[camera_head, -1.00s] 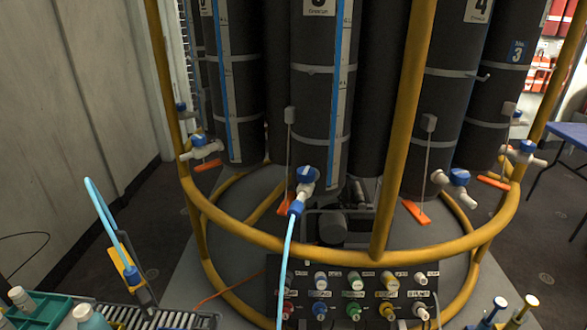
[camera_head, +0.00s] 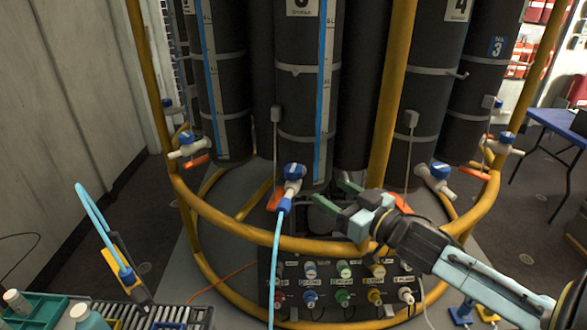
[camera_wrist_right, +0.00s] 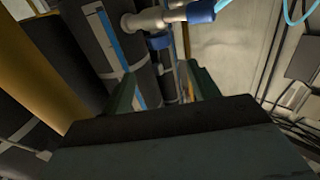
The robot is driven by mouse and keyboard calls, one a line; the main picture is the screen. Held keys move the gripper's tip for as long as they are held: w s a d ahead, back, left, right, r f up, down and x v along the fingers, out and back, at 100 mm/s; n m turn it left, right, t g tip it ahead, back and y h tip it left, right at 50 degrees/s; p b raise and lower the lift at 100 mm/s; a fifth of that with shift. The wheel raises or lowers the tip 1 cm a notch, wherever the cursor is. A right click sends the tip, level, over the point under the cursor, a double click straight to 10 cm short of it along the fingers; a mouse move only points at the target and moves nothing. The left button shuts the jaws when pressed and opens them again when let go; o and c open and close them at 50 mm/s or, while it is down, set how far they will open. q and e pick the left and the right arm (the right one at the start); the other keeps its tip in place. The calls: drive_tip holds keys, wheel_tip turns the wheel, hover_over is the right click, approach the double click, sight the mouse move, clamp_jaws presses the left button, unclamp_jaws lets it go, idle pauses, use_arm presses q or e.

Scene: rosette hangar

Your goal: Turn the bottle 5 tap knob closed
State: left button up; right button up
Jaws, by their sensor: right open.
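The middle bottle (camera_head: 302,95) is dark and upright; the number on its label is cut off at the top. At its foot is a white tap with a blue knob (camera_head: 293,171). A light blue tube (camera_head: 276,255) hangs from the tap's outlet. In the right wrist view the white tap body (camera_wrist_right: 155,20) shows at the top, with the blue knob (camera_wrist_right: 158,42) below it. My right gripper (camera_head: 336,195) is open and empty, right of the tap and apart from it. Its green fingers (camera_wrist_right: 163,90) point towards the bottles. My left gripper is not in view.
A yellow ring rail (camera_head: 235,232) and upright post (camera_head: 393,80) enclose the bottles. Other taps stand left (camera_head: 188,145) and right (camera_head: 436,178). A black panel of coloured connectors (camera_head: 343,290) is below. A bottle tray (camera_head: 35,308) is at lower left.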

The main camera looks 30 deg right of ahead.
sight(299, 173)
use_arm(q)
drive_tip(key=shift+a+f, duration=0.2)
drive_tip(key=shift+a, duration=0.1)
use_arm(e)
drive_tip(key=w, duration=0.4)
drive_tip(key=w+a, duration=0.1)
drive_tip(key=w, duration=0.3)
drive_tip(key=w+a, duration=0.1)
drive_tip(key=w, duration=0.4)
drive_tip(key=shift+a, duration=0.1)
drive_tip(key=shift+f, duration=0.1)
drive_tip(key=c, duration=1)
drive_tip(key=shift+o, duration=0.2)
